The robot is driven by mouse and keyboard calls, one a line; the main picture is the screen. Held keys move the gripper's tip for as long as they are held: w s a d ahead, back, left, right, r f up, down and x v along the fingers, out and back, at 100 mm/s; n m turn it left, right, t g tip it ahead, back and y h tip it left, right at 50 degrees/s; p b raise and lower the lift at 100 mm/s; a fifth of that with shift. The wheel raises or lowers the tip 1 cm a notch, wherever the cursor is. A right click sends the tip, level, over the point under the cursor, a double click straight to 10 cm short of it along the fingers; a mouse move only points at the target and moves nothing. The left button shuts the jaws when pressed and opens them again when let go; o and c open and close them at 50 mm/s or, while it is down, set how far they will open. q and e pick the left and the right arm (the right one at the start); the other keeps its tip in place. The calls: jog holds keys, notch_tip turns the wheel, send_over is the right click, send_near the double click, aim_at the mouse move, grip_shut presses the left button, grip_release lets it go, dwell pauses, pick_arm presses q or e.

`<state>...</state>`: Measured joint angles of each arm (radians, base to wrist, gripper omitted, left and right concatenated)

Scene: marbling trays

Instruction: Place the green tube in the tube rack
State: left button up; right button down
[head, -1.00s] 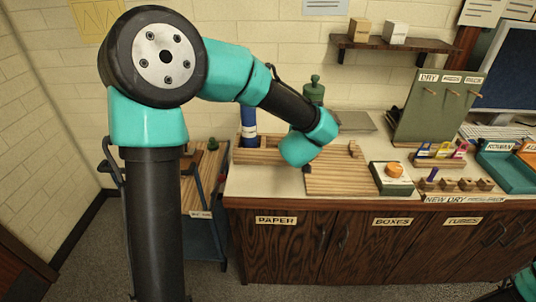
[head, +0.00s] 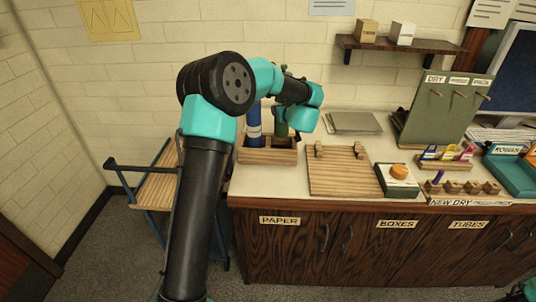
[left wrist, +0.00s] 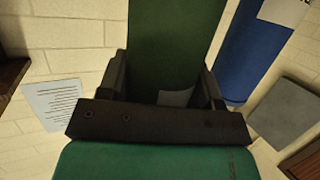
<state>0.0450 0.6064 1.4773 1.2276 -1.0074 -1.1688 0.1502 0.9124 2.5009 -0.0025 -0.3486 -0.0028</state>
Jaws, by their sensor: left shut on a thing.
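The green tube (head: 281,122) stands upright at the right part of the wooden tube rack (head: 267,157). Its lower end meets the rack, but I cannot tell how deep it sits. My forearm hides part of the tube. My left gripper (left wrist: 165,88) is shut on the green tube, which fills the top middle of the left wrist view (left wrist: 172,40). A blue tube (head: 253,122) with a white band stands in the rack's left part and also shows in the left wrist view (left wrist: 250,50). My right gripper is out of view.
A slatted wooden board (head: 345,180) and a dark green box (head: 396,183) with an orange item lie right of the rack. A grey flat slab (head: 354,122) lies behind. A green peg board (head: 445,108) stands further right. A cart (head: 155,190) stands left of the counter.

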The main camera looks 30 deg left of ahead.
aim_at(284, 133)
pick_arm(q)
jog(key=shift+f, duration=3.1)
jog(key=shift+f, duration=2)
jog(key=o, duration=1)
jog(key=shift+d, duration=0.1)
jog(key=v, duration=1.2)
